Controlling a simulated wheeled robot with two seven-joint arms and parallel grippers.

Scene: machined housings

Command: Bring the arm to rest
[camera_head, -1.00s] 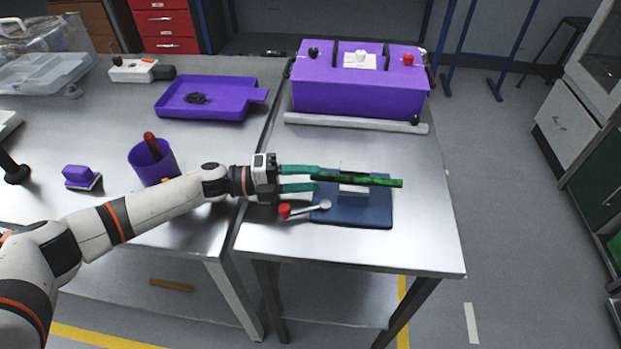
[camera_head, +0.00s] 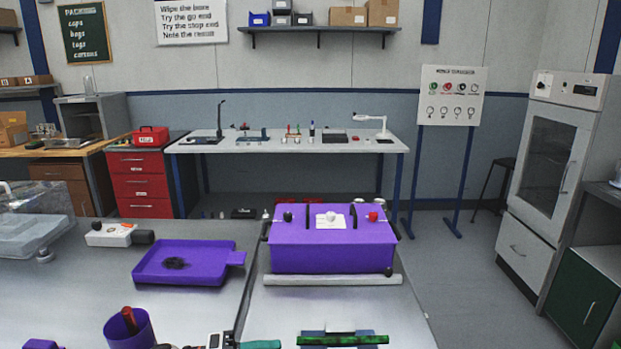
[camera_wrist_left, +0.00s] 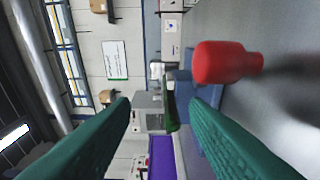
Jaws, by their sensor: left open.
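My left gripper (camera_head: 276,346) shows at the bottom edge of the head view, mostly cut off, with one green finger visible. It lies to the left of a green bar (camera_head: 342,340), with a small gap between them. In the left wrist view, the two green fingers of my left gripper (camera_wrist_left: 160,101) stand wide apart with nothing held between them. Beyond them are a blue fixture plate (camera_wrist_left: 184,82) and a grey block (camera_wrist_left: 149,101). A red knob (camera_wrist_left: 222,62) is close beside the right-hand finger. My right gripper is out of view.
A purple box (camera_head: 332,247) with knobs stands behind the bar, with a grey rail (camera_head: 330,280) in front of it. To the left are a purple tray (camera_head: 190,265), a white device (camera_head: 110,234) and a purple cup (camera_head: 130,328) with a red-handled item.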

